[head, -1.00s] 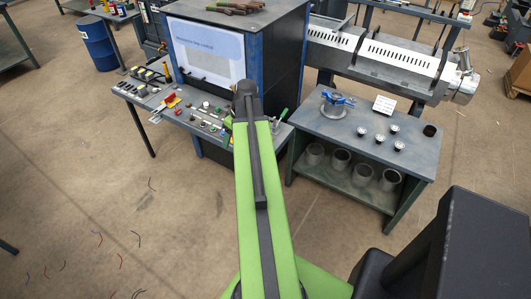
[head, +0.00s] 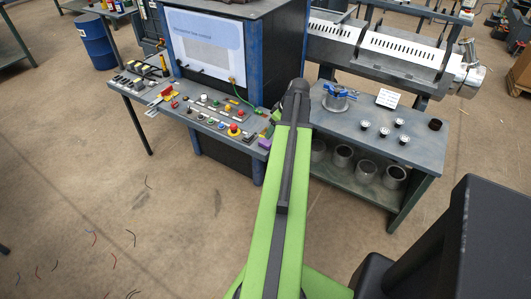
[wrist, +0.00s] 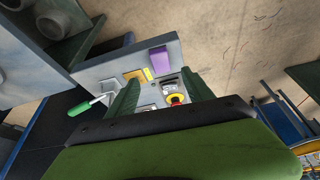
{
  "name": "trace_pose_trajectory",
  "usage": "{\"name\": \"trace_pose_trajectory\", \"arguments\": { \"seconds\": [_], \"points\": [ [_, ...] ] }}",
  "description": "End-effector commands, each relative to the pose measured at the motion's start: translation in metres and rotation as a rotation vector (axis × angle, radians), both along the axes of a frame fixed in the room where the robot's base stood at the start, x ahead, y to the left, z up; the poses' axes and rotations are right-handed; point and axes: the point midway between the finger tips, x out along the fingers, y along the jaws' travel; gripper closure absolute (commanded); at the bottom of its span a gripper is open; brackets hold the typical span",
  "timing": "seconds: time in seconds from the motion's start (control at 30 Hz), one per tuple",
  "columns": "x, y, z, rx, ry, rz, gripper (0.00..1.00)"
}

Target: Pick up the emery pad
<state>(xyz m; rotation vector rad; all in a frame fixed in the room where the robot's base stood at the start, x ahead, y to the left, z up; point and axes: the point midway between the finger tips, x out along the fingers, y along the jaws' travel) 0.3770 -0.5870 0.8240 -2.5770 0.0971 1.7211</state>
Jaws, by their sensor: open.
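A small purple block (head: 264,144), which may be the emery pad, lies at the right end of the control desk. It also shows in the wrist view (wrist: 159,60), near the desk edge. A flat yellow piece (wrist: 148,73) lies beside it; I cannot tell what that is. My gripper (wrist: 161,93) is open, with its two green fingers apart above the desk. The purple block is ahead of the fingertips and apart from them, with nothing held. In the head view my arm hides the gripper.
A red emergency button on yellow (wrist: 176,99) stands by the right finger. The desk (head: 195,118) carries several buttons below a screen (head: 205,45). A side bench (head: 350,122) with a blue-handled part stands to the right.

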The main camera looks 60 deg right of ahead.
Motion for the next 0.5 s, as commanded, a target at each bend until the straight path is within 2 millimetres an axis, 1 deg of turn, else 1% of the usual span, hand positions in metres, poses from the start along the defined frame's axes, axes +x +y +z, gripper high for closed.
{"name": "trace_pose_trajectory", "arguments": {
  "seconds": [0.03,0.13,0.2,0.37,0.47,0.5],
  "points": [
    [0.005,-0.001,-0.022,0.0,0.0,0.001,0.4],
    [0.012,-0.001,-0.038,0.0,0.001,0.0,0.4],
    [0.015,-0.001,-0.042,0.0,0.001,-0.001,0.4],
    [0.017,-0.001,-0.041,0.0,0.001,-0.001,0.4],
    [0.02,-0.001,-0.05,0.001,0.0,0.0,0.4],
    [0.022,-0.001,-0.056,0.001,0.0,0.001,0.4]
  ]
}}
